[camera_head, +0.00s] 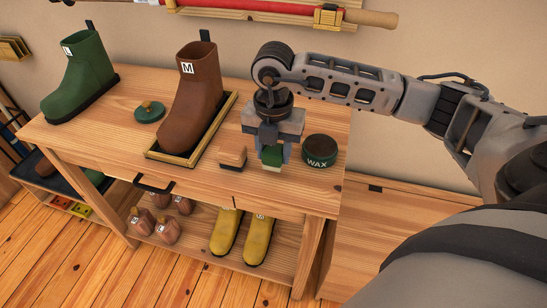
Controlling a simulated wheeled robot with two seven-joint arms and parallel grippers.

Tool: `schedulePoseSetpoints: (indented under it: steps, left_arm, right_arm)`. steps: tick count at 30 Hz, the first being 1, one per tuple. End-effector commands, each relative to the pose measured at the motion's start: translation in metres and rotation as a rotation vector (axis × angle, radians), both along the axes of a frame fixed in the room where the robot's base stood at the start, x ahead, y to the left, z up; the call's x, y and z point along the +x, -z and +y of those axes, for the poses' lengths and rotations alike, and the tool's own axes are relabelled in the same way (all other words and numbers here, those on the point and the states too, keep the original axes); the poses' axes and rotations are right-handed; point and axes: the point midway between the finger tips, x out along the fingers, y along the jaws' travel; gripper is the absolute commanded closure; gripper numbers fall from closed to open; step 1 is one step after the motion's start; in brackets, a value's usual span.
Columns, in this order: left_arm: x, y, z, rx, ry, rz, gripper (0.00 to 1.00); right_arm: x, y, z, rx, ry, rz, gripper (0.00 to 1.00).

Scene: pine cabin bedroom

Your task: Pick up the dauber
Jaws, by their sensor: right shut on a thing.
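My right gripper (271,150) reaches down over the bench top from the right and is shut on a small green block with a pale lower edge, which looks like the dauber (272,157). The gripper hides the upper part of it. I cannot tell whether it still touches the bench. A dark green tin marked WAX (320,151) stands just to the right. My left gripper is not in view.
A brown boot marked M (193,95) stands in a yellow-edged tray (183,160). A green boot marked L (83,75) and a round green piece with a knob (150,110) are farther left. Yellow boots (257,240) stand on the shelf below.

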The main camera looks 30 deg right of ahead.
Motion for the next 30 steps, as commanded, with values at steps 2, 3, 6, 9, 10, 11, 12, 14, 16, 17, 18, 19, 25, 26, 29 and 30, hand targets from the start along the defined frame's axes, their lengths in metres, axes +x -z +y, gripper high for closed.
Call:
schedulePoseSetpoints:
  steps: [2,3,6,9,10,11,12,14,16,17,18,19,25,26,29,30]
  left_arm:
    - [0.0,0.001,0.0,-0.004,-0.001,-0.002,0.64]
    - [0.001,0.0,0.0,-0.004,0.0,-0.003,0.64]
    - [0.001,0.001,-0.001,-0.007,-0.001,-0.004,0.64]
    - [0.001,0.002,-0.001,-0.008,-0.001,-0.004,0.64]
    - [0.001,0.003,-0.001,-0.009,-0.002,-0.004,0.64]
    - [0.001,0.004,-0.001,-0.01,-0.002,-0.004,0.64]
    - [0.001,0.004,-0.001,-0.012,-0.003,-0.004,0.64]
    - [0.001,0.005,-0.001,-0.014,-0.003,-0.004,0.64]
    - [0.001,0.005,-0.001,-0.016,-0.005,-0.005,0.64]
    - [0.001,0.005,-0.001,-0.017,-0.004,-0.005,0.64]
    - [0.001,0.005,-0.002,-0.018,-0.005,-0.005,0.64]
    - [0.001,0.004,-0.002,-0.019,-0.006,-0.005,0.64]
    - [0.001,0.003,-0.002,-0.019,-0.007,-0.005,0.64]
    - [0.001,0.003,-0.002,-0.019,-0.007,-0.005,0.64]
    - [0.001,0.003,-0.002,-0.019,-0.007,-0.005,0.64]
    - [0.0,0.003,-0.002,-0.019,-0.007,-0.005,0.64]
  right_arm:
    - [0.0,-0.014,0.01,0.005,-0.006,-0.005,0.84]
    - [-0.001,-0.023,0.017,0.004,-0.008,-0.007,0.84]
    - [-0.005,-0.046,0.036,0.004,-0.009,-0.008,0.84]
    - [-0.009,-0.07,0.056,0.004,-0.009,-0.009,0.84]
    - [-0.011,-0.07,0.065,0.005,-0.011,-0.005,0.84]
    - [-0.012,-0.074,0.073,0.004,-0.011,-0.005,0.84]
    - [-0.014,-0.078,0.083,0.005,-0.011,-0.004,0.84]
    - [-0.017,-0.084,0.096,0.003,-0.009,-0.005,0.84]
    - [-0.019,-0.09,0.109,0.002,-0.008,-0.004,0.84]
    - [-0.02,-0.092,0.114,0.003,-0.006,-0.003,0.84]
    - [-0.022,-0.095,0.119,0.002,-0.006,-0.002,0.84]
    - [-0.022,-0.097,0.123,0.001,-0.004,-0.003,0.84]
    - [-0.025,-0.103,0.137,0.001,-0.002,-0.001,0.84]
    - [-0.025,-0.104,0.137,0.0,-0.001,0.0,0.84]
    - [-0.025,-0.104,0.138,0.0,0.0,0.0,0.84]
    - [-0.025,-0.104,0.138,0.0,0.0,0.0,0.84]
